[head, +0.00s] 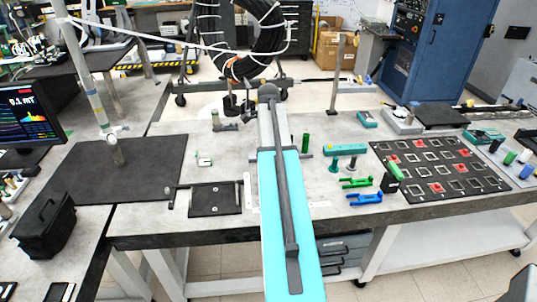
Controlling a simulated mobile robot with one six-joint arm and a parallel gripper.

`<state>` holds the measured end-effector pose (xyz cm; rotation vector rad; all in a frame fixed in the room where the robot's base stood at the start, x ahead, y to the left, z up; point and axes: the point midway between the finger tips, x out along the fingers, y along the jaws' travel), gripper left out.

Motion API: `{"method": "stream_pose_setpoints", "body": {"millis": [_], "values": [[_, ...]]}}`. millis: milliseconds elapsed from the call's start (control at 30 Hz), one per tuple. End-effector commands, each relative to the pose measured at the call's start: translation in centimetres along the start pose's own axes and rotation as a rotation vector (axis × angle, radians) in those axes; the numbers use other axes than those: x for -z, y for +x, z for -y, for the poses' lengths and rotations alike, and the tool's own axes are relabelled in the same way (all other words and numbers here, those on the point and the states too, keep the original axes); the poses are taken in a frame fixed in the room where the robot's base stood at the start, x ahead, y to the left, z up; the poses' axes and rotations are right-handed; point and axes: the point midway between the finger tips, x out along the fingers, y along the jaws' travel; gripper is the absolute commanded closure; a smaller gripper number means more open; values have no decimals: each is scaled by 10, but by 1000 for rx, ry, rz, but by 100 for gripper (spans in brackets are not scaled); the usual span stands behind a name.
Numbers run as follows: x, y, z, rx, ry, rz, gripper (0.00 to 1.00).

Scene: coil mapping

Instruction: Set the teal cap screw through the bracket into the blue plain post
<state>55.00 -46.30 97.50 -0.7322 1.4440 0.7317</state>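Two small upright screw-like pieces stand on the bench right of my arm. One is teal (333,165) and looks like the teal cap screw; the other is darker (352,163). A teal block (345,149) lies just behind them. I cannot pick out the bracket or the blue plain post with certainty. A small white and green piece (204,159) and a grey piece (220,123) lie left of my arm. My gripper (238,108) seems to be the dark end beyond my arm, over the bench's back edge, away from the screws. Its fingers are too small to read.
Green (357,182) and blue (365,199) wrench-like tools lie near the front edge. A green cylinder (305,142) stands close to my arm. A black plate (215,199) lies front left. A dark board (436,165) with red pieces fills the right. A black coil (242,40) stands behind.

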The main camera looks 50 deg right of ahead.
Motion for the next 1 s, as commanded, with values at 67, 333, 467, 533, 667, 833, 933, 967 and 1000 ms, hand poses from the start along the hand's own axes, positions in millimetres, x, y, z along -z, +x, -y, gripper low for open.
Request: {"method": "stream_pose_setpoints", "body": {"millis": [67, 333, 467, 533, 667, 833, 933, 967, 1000], "values": [[0, 1, 0, 0, 0, 0, 100], [0, 4, 0, 0, 0, 0, 100], [0, 4, 0, 0, 0, 0, 100], [0, 4, 0, -1, 0, 0, 100], [0, 4, 0, -1, 0, -1, 100], [0, 5, -1, -2, 0, -1, 100], [0, 5, -1, -2, 6, -1, 100], [0, 5, -1, -2, 13, -1, 100], [0, 5, -1, -3, 28, -1, 100]]}}
